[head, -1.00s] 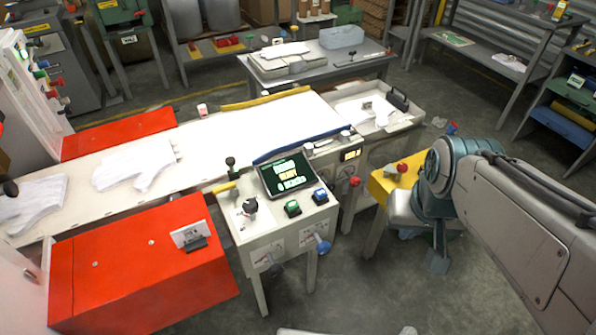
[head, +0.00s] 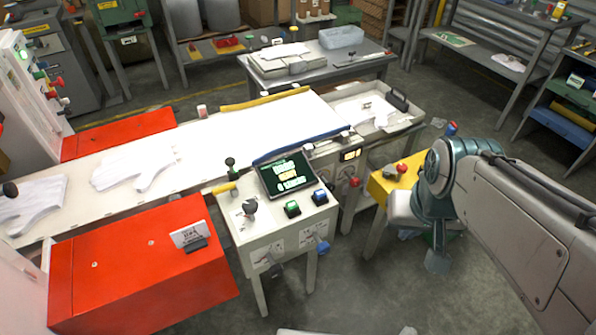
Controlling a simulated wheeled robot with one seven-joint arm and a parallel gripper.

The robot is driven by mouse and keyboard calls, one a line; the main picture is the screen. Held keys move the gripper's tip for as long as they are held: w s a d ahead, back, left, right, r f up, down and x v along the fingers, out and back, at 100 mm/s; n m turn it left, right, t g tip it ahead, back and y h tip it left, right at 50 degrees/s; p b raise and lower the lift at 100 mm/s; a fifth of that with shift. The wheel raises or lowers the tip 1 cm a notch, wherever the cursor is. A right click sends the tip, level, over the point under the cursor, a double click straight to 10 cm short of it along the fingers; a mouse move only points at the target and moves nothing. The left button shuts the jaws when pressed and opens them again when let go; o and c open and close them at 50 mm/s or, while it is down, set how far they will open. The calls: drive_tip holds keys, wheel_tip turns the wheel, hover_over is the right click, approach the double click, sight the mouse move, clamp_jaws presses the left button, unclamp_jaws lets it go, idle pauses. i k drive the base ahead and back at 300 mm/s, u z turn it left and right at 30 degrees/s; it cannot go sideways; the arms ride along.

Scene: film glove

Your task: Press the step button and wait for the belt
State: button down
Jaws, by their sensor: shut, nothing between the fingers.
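The button labels are too small to read. The white belt (head: 215,140) carries two white gloves, one in the middle (head: 125,168) and one at the far left (head: 32,203). My gripper (head: 437,262) hangs at the right, low over the floor and apart from the console. It is shut and empty; its fingers are hard to make out.
Red covers (head: 135,265) flank the belt at left. A yellow stand (head: 392,184) with a red button is close behind my arm. A tray (head: 375,112) sits at the belt's right end. The floor (head: 360,295) right of the console is clear.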

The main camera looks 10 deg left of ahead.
sight(292, 206)
drive_tip(key=z, duration=2.85)
drive_tip(key=k, duration=1.45)
drive_tip(key=u, duration=1.65)
